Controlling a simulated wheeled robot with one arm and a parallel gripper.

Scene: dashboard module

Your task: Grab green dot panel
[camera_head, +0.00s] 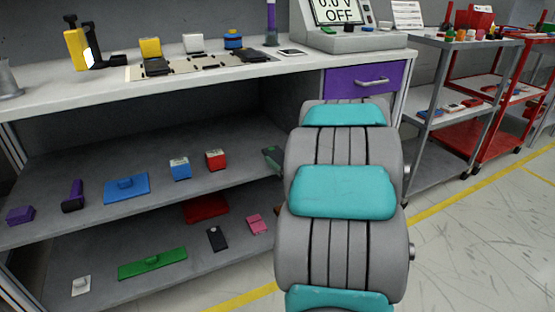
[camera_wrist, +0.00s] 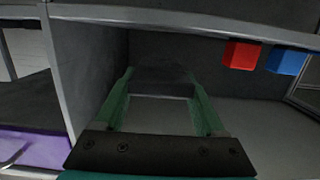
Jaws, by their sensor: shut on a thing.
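My gripper (camera_wrist: 160,75) shows in the wrist view with its two green fingers spread around a flat dark grey piece (camera_wrist: 160,84), seen nearly edge-on between the fingertips. I cannot make out a green dot on it. In the head view my arm hides most of the gripper; only a dark green bit of a finger (camera_head: 271,157) shows beside the upper shelf. A long green panel (camera_head: 152,263) with a round knob lies on the lower shelf at the left, apart from the gripper.
The upper shelf holds a red box (camera_head: 215,160), blue box (camera_head: 180,168) and blue panel (camera_head: 126,187). A purple drawer (camera_head: 364,79) sits under the white worktop (camera_head: 60,98). Grey and red carts (camera_head: 485,150) stand at the right. The floor at the lower right is clear.

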